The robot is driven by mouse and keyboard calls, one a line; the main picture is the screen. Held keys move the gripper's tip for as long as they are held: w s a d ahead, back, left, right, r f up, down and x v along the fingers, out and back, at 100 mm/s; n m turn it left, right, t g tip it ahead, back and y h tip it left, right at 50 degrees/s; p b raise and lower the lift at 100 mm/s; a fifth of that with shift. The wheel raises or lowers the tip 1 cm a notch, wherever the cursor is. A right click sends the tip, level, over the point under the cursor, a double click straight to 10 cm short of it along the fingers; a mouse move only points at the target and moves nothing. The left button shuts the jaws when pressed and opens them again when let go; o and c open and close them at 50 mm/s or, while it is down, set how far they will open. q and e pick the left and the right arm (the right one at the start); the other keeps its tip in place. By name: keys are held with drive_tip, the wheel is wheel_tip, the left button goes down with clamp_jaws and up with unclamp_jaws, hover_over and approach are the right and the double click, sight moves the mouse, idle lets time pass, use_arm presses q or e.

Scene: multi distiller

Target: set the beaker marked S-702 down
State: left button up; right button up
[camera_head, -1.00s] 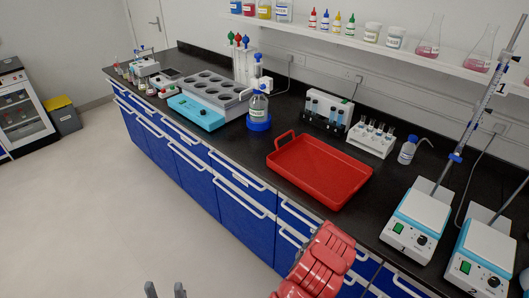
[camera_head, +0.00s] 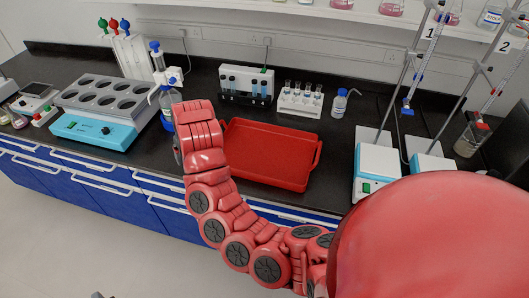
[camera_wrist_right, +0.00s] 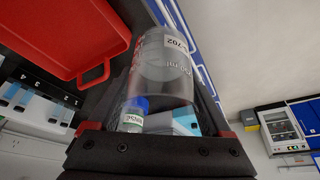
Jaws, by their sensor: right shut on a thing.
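The clear glass beaker marked 702 (camera_wrist_right: 165,70) fills the middle of the right wrist view, with its label near the top. My right gripper (camera_wrist_right: 163,92) is shut on it, a finger on each side. In the head view my right arm reaches over the counter left of the red tray (camera_head: 272,152). The arm hides the beaker there, and I cannot tell its height above the counter. The tray also shows in the wrist view (camera_wrist_right: 70,30), apart from the beaker. My left gripper (camera_head: 101,295) shows only as a small grey tip at the bottom edge.
A blue-topped dispenser bottle (camera_head: 166,98) stands close behind my right arm's end. A teal block heater (camera_head: 95,130) is at left. Tube racks (camera_head: 300,100) and a wash bottle (camera_head: 339,104) stand behind the tray. Hotplates (camera_head: 376,165) are at right. The tray looks empty.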

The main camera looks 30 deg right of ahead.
drive_tip(key=w+d+r+p, duration=0.1)
drive_tip(key=w+r+p, duration=0.1)
drive_tip(key=w+r, duration=0.6)
drive_tip(key=shift+w+d+n+p, duration=0.15)
drive_tip(key=shift+w+n+p, duration=0.15)
drive_tip(key=shift+w, duration=0.5)
drive_tip(key=shift+w+d+r, duration=0.25)
drive_tip(key=shift+w, duration=0.3)
drive_tip(key=m+h+p, duration=0.2)
drive_tip(key=m+p, duration=0.3)
drive_tip(key=p, duration=0.1)
hover_over(265, 153)
wheel_tip(265, 153, down, 10)
drive_tip(key=shift+m, duration=0.3)
wheel_tip(265, 153, down, 5)
drive_tip(key=shift+a+f+p, duration=0.1)
drive_tip(key=shift+a+p, duration=0.05)
drive_tip(key=shift+p, duration=0.65)
drive_tip(key=shift+w+f, duration=0.15)
drive_tip(key=shift+f, duration=0.4)
wheel_tip(265, 153, down, 2)
drive_tip(key=shift+f, duration=0.75)
